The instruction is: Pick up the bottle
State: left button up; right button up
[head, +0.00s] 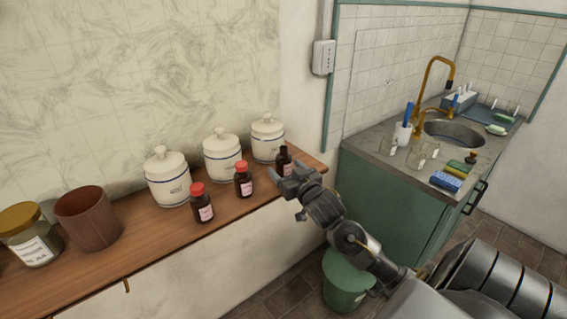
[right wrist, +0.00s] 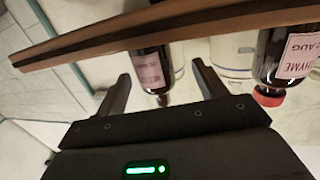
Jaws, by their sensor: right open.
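Three brown bottles with pale labels stand on the wooden shelf. One with a dark top (head: 284,158) is at the shelf's right end, and two with red caps are a middle one (head: 243,182) and a left one (head: 203,206). My right gripper (head: 287,178) is open beside the dark-topped bottle. In the right wrist view, which is upside down, this bottle (right wrist: 151,72) shows between the open fingers (right wrist: 161,72), and I see no contact. A red-capped bottle (right wrist: 287,55) is to the right there. My left gripper is out of view.
The wooden shelf (head: 145,248) also holds several white lidded jars (head: 222,158) behind the bottles, a brown pot (head: 88,220) and a gold-lidded jar (head: 35,240). A green bin (head: 345,285) stands below. A sink counter (head: 375,145) is at the right.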

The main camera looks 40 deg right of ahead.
aim_at(281, 161)
jog(key=shift+w+d+r, duration=0.1)
jog(key=shift+w+d, duration=0.05)
jog(key=shift+w, duration=0.2)
jog(key=p+x, duration=0.1)
jog(key=x, duration=0.1)
jog(key=p+x, duration=0.1)
jog(key=shift+w+d+f, duration=0.25)
jog(key=shift+w+d, duration=0.05)
jog(key=shift+d, duration=0.1)
jog(key=shift+w+f, duration=0.15)
jog(key=shift+w, duration=0.35)
jog(key=c, duration=1.2)
jog(key=shift+o, duration=0.2)
jog(key=shift+d, duration=0.1)
